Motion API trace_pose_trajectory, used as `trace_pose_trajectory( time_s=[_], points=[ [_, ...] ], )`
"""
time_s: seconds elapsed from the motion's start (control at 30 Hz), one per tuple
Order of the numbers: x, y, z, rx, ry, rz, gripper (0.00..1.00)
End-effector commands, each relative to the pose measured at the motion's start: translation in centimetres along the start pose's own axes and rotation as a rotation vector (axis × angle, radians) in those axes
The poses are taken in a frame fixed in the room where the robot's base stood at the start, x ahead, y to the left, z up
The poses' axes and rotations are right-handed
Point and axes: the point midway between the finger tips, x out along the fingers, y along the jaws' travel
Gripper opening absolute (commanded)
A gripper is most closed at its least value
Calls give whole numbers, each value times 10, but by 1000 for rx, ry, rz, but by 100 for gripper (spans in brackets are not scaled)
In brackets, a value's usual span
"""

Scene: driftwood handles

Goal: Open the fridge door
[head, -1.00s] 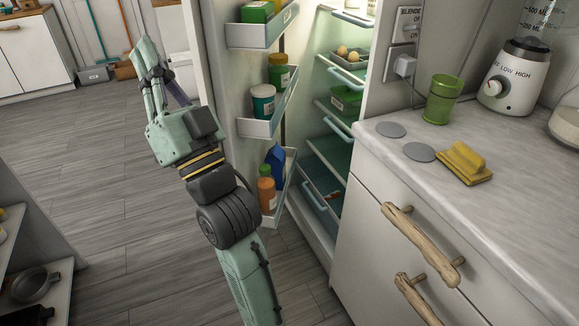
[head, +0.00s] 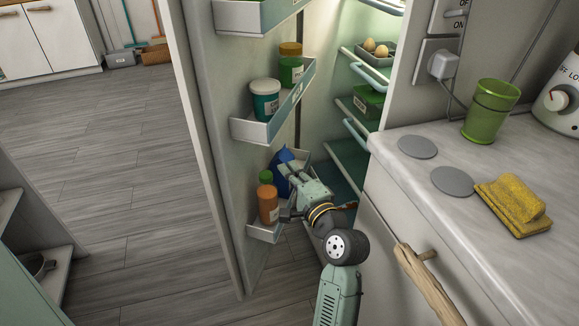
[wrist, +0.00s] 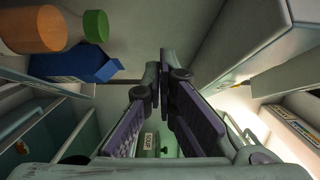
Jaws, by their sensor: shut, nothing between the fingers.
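The fridge door (head: 205,130) stands open in the head view, its shelved inner side facing me. The lit fridge interior (head: 340,130) shows to its right. My gripper (head: 287,172) is low in the gap between door and interior, by the lowest door shelf (head: 262,233). It is shut and empty; its fingertips partly blend with the items there. The wrist view shows the two fingers (wrist: 160,68) close together, beside a blue carton (wrist: 75,65) and an orange bottle with a green cap (wrist: 30,28). Whether the gripper touches the door is unclear.
The door shelves hold jars (head: 265,100) and bottles. A counter (head: 470,225) with a green cup (head: 490,110) and yellow sponge (head: 513,205) is at right; a wooden drawer handle (head: 428,285) juts from its front. The floor (head: 100,160) left of the door is clear.

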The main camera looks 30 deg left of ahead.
Motion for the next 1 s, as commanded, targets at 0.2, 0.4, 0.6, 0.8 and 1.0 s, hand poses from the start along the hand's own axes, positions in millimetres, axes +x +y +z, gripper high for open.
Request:
trace_pose_trajectory(
  time_s=[0.2, 0.4, 0.6, 0.8, 1.0],
  points=[
    [50, -3, 1, 0, -4, -1, 0],
    [83, -2, 12, -2, -4, 1, 0],
    [97, -1, 26, -2, -1, 1, 0],
    [100, 0, 28, -3, 2, 0, 0],
    [100, 0, 28, -3, 2, 0, 0]
  ],
)
